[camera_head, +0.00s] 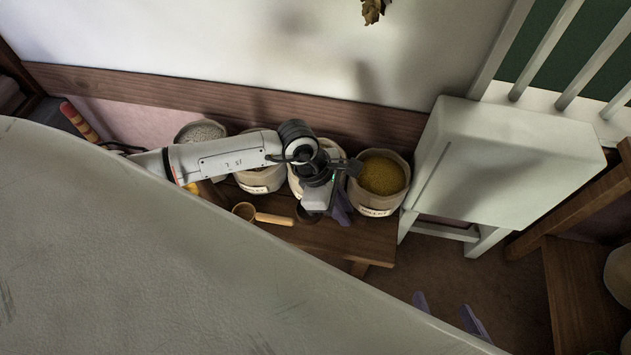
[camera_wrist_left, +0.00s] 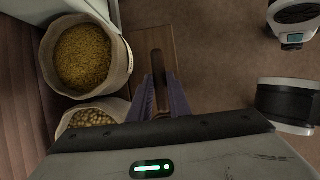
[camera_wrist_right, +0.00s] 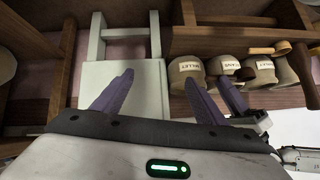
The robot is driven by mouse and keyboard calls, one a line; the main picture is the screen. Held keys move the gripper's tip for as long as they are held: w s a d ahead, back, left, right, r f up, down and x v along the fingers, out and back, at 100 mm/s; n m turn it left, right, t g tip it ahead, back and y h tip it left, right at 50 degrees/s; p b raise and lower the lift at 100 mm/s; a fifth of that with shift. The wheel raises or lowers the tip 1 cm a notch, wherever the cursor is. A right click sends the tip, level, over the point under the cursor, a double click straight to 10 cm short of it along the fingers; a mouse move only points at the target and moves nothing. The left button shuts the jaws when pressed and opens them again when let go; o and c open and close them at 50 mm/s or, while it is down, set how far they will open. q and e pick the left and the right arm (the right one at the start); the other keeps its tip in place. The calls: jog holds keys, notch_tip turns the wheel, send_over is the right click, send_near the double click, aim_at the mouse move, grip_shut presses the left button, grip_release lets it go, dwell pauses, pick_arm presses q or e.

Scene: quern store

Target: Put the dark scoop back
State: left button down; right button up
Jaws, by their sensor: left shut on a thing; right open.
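The dark scoop (camera_wrist_left: 158,68) is between the fingers of my left gripper (camera_wrist_left: 160,82), which is shut on it. In the head view its dark bowl (camera_head: 308,215) shows beside the purple fingers of my left gripper (camera_head: 341,208), at the front of the sacks. My left forearm and wrist hide part of the sacks behind. I cannot tell whether the scoop touches the bench. My right gripper (camera_wrist_right: 160,82) is open and empty, with its fingers wide apart. In the head view its fingers show low at the right, away from the bench.
A wooden bench (camera_head: 372,237) carries a row of labelled sacks, including a millet sack (camera_head: 382,176) with yellow grain. A light wooden scoop (camera_head: 273,218) lies at its front. A large pale surface (camera_head: 150,260) fills the lower left.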

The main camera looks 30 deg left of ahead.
pick_arm(q)
notch_tip(320, 180, down, 9)
jog(key=b, duration=0.3)
jog(key=shift+f, duration=0.45)
pick_arm(e)
jog(key=shift+w+a+f+n+g+y, duration=0.25)
jog(key=shift+a+f+g, duration=0.1)
jog(key=shift+a+f, duration=0.2)
jog(key=shift+w+a+f+n+g+y, duration=0.15)
jog(key=shift+w+a+f+n+g, duration=0.1)
jog(key=shift+a+f+g, duration=0.25)
jog(key=shift+f, duration=0.15)
pick_arm(q)
jog(key=shift+f+b, duration=0.2)
jog(key=shift+b, duration=0.1)
jog(key=c, duration=1.7)
grip_release()
jog(key=shift+o, duration=0.2)
jog(key=shift+r, duration=0.1)
